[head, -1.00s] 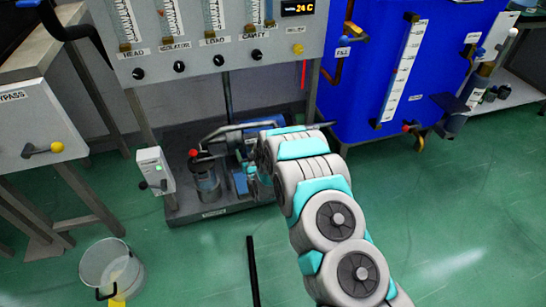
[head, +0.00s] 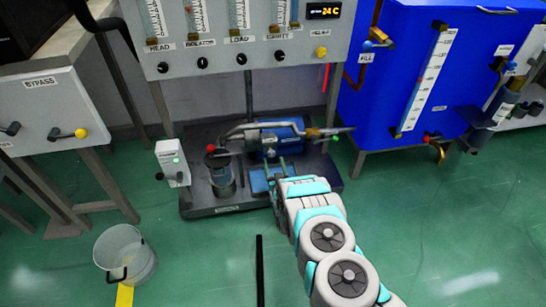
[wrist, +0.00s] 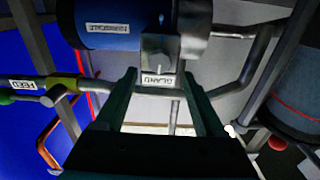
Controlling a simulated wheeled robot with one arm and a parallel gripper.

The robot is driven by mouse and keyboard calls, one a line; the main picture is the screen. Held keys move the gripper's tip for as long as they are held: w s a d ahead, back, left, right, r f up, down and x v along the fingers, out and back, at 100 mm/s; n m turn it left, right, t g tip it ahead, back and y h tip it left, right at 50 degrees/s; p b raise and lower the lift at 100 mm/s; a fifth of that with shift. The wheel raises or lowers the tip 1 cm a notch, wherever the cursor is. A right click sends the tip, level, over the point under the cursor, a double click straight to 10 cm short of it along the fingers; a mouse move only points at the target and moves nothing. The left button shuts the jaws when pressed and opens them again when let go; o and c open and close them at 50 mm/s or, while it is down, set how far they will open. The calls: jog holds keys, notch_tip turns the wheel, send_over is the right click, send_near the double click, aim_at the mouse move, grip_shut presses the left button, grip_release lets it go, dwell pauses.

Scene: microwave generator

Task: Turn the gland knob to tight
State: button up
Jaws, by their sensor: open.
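The blue pump (head: 280,135) lies on the low skid under the gauge panel, and its blue cylinder also shows at the top of the wrist view (wrist: 110,25). A GLAND label (wrist: 158,80) shows upside down between my fingers. Just above it in the wrist view is a grey metal piece (wrist: 160,50), seemingly the gland knob; its turn position is unclear. My gripper (wrist: 160,85) is open, its two dark fingers pointing toward this piece on either side of the label. I cannot tell whether they touch anything.
A grey pipe (head: 240,130) runs over the pump. A canister with a red knob (head: 222,175) and a white switch box (head: 172,162) stand at left. The skid (head: 190,205) edges the green floor. A clear bucket (head: 125,258) and a blue tank (head: 400,80) stand apart.

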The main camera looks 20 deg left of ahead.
aim_at(272, 155)
jog(key=shift+x, duration=2.1)
grip_shut()
